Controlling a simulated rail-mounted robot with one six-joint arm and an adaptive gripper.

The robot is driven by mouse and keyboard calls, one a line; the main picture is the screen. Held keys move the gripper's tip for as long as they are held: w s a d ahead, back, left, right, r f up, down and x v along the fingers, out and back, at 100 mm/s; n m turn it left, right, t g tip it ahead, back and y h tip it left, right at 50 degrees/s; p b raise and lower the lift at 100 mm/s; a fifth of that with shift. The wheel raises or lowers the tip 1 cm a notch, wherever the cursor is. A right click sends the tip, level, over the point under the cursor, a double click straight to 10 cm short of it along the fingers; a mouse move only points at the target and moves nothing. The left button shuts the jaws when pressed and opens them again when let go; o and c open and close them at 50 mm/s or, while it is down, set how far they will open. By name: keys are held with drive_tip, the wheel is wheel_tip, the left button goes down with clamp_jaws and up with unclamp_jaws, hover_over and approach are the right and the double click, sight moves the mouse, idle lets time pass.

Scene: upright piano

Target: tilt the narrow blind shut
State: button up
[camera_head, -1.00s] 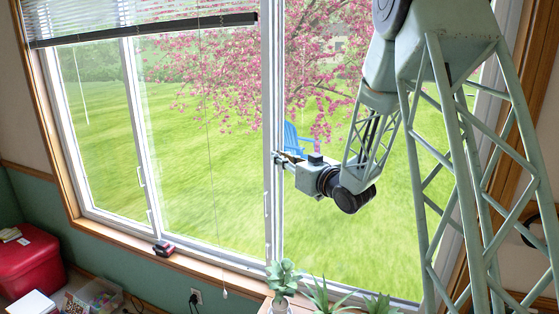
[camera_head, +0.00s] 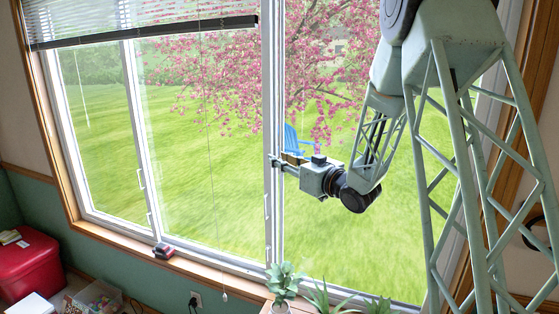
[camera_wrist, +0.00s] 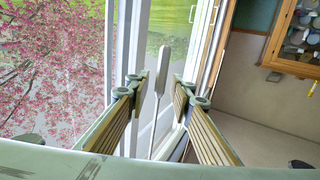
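My gripper (camera_head: 273,161) is at the window post in the head view. In the wrist view my gripper (camera_wrist: 162,92) is open, with one finger on each side of a pale grey wand (camera_wrist: 162,72). The wand has a thicker end and a thin shaft, and a gap shows between it and each finger. I cannot tell from this view what it hangs from. A partly raised blind with a dark bottom rail (camera_head: 190,26) covers the top of the left window. No slats of a second, narrower blind can be made out.
A wooden sill (camera_head: 190,262) runs below the window, with a small dark red object (camera_head: 164,251) on it. Potted plants (camera_head: 286,278) stand below my gripper. A red box (camera_head: 28,262) is at lower left. A thin cord (camera_head: 212,170) hangs before the left pane.

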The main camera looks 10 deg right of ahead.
drive_tip(key=v, duration=1.2)
idle(0.3)
idle(0.3)
drive_tip(key=shift+r, duration=0.1)
idle(0.3)
drive_tip(key=s+d+r+m+g+h+b, duration=0.1)
drive_tip(key=s+d+r+g+h, duration=0.1)
drive_tip(key=s+h, duration=0.25)
drive_tip(key=s+d+r+m+g+h, duration=0.1)
drive_tip(key=s+d+m+g+h, duration=0.1)
drive_tip(key=s+h, duration=0.3)
drive_tip(key=s+a+f+g, duration=0.1)
drive_tip(key=s+a+g, duration=0.1)
drive_tip(key=s, duration=1.3)
drive_tip(key=s+a+f+m+g+y+b, duration=0.1)
drive_tip(key=s+a+g, duration=0.2)
drive_tip(key=s, duration=1.2)
drive_tip(key=s+a+f+m+g, duration=0.1)
drive_tip(key=s+a+f+g, duration=0.1)
drive_tip(key=s, duration=1.3)
drive_tip(key=shift+s+a+g+b, duration=0.15)
drive_tip(key=shift+a+g+b, duration=0.25)
drive_tip(key=shift+a, duration=0.85)
